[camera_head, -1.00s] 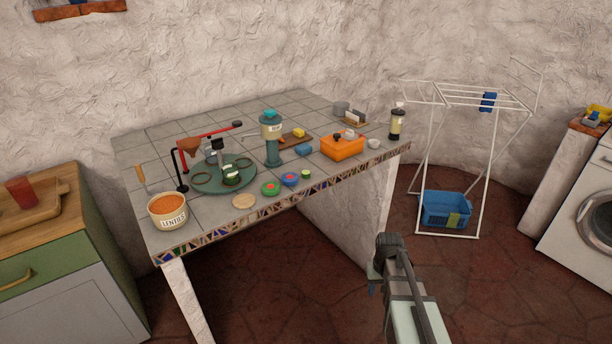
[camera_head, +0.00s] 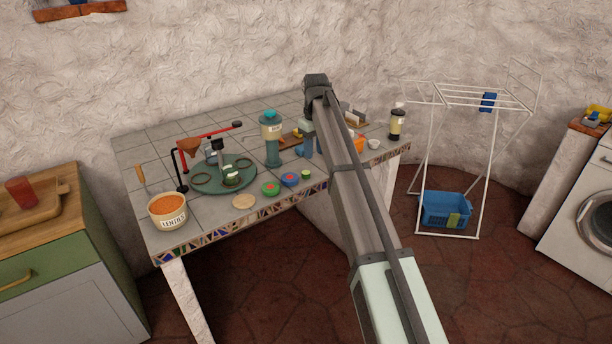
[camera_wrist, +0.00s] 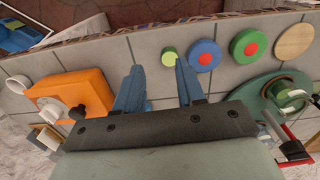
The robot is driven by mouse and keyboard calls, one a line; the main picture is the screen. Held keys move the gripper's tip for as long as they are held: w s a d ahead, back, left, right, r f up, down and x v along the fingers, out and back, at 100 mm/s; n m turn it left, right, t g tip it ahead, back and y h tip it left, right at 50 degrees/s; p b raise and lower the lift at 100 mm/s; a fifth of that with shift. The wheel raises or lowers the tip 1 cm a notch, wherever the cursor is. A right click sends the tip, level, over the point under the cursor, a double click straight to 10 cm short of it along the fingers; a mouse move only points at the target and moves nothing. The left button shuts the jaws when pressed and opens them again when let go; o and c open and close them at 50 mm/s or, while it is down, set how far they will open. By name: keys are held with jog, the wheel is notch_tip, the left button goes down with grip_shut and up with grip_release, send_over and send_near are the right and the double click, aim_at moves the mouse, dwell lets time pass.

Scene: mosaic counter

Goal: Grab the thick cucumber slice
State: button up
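The thick cucumber slice (camera_head: 306,174) appears as a small green round piece near the front edge of the tiled counter. In the wrist view the slice (camera_wrist: 169,56) shows its pale green face just beyond the fingertips, nearer the right finger. My gripper (camera_wrist: 159,64) is open, its two blue fingers apart with nothing held between them.
A blue disc (camera_head: 289,179) and a green disc (camera_head: 270,188), both with red centres, sit left of the slice, then a wooden disc (camera_head: 243,201). An orange box (camera_wrist: 80,92) stands on the other side. A teal grinder (camera_head: 271,140) stands behind. The counter edge is close.

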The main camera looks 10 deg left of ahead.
send_near(307, 173)
jog(key=shift+n, duration=0.4)
notch_tip(307, 173, down, 9)
jog(key=shift+r, duration=0.2)
jog(key=c, duration=0.7)
dwell(0.4)
